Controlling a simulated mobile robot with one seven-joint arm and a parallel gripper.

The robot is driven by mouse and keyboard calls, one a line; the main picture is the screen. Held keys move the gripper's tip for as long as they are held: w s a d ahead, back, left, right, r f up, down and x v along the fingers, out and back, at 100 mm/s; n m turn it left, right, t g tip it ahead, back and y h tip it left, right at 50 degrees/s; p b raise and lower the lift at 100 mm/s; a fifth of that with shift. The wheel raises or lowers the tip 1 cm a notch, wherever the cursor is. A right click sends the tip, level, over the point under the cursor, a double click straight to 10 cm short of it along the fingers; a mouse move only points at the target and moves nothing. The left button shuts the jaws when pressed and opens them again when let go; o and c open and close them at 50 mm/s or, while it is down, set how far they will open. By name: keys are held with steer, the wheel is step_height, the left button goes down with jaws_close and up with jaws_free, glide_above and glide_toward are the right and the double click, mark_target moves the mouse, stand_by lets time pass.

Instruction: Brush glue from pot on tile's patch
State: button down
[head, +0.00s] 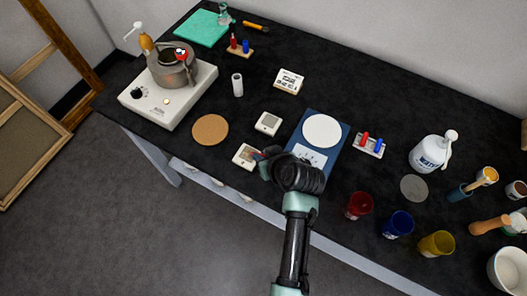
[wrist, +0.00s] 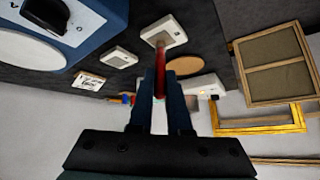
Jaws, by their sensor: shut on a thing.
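My gripper (head: 268,166) is low over the front edge of the table, beside a small white tile (head: 244,160). In the wrist view my gripper (wrist: 162,88) is shut on a slim red brush (wrist: 164,66). The brush's tip overlaps the tile (wrist: 174,30) with its darker central patch; I cannot tell whether it touches. Another similar white tile (head: 268,123) lies just behind. A grey metal pot (head: 170,72) stands on the white hot plate (head: 190,100) at the left, with a red and white thing at its top. Its contents are not clear.
A round cork mat (head: 210,130) lies left of the tiles. A blue scale (head: 334,157) with a white disc is right of my gripper. Red (head: 359,206), blue (head: 398,224) and yellow (head: 437,244) cups stand at the front right. A white bottle (head: 429,153) stands behind them.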

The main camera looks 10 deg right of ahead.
steer(key=shift+s+a, duration=0.2)
steer(key=shift+s+a+f, duration=0.15)
steer(key=shift+s+a, duration=0.2)
steer(key=shift+s, duration=0.15)
stand_by(2.6)
